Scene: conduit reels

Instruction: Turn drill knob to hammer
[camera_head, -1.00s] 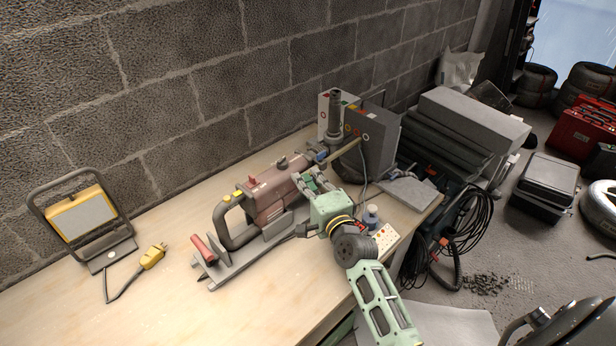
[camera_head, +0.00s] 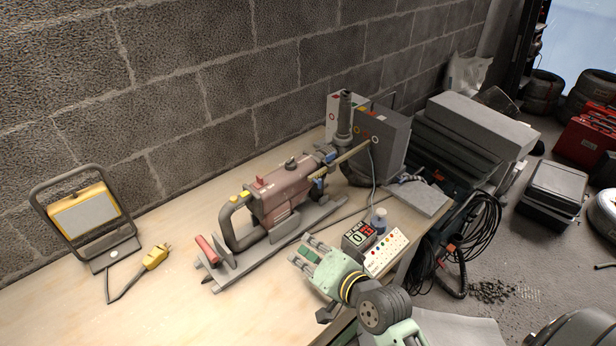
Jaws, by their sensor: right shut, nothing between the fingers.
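The reddish drill (camera_head: 283,196) lies on its side in a grey stand on the workbench, its dark rear handle to the left and its long bit pointing right. A small dark knob (camera_head: 291,162) stands on top of its body; its marking is too small to read. A red part (camera_head: 259,183) and a yellow part (camera_head: 244,195) also sit on top, towards the handle. My right gripper (camera_head: 303,250) is shut and empty, over the bench in front of the drill, apart from it. My left gripper is not in view.
Near my right gripper stand a box with a red display (camera_head: 358,238), a white panel with coloured buttons (camera_head: 386,253) and a small bottle (camera_head: 379,220). Grey boxes (camera_head: 383,135) stand behind the bit. A work lamp (camera_head: 85,218) and yellow plug (camera_head: 155,257) are left. The front left bench is clear.

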